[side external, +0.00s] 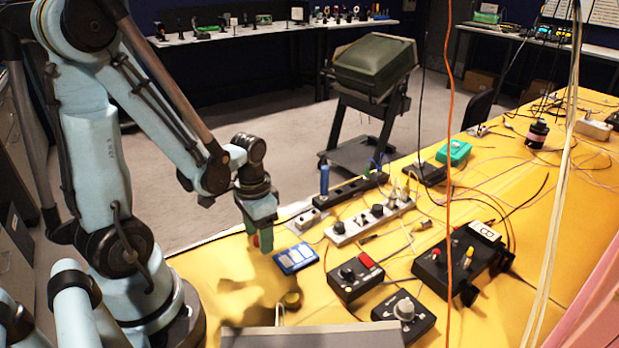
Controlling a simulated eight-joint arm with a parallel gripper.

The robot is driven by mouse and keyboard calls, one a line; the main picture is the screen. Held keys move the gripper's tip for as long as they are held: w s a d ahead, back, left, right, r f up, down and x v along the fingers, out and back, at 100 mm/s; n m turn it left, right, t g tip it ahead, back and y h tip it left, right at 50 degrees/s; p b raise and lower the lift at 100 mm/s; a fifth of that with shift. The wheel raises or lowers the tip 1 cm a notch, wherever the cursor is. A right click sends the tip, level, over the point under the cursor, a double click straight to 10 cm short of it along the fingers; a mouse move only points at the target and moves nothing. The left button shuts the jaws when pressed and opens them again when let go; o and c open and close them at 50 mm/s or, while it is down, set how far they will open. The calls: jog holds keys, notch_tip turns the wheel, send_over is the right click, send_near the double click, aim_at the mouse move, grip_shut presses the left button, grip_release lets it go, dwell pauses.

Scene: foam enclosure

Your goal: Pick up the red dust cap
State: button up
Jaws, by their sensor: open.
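My gripper (264,238) points down over the yellow table, with greenish fingers low near the surface. It is open. A small red piece, which looks like the red dust cap (256,241), shows at the left edge of the fingers, partly hidden by them. I cannot tell whether it is between the fingers or just beside them, or whether they touch it.
A blue box (296,259) lies just right of my gripper. Black control boxes (356,277) and a white power strip (368,222) stand farther right among loose cables. A grey box (310,337) is at the front. An orange cable (450,150) hangs down.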

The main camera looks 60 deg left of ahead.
grip_shut()
dwell(0.3)
jog(key=shift+r, duration=0.1)
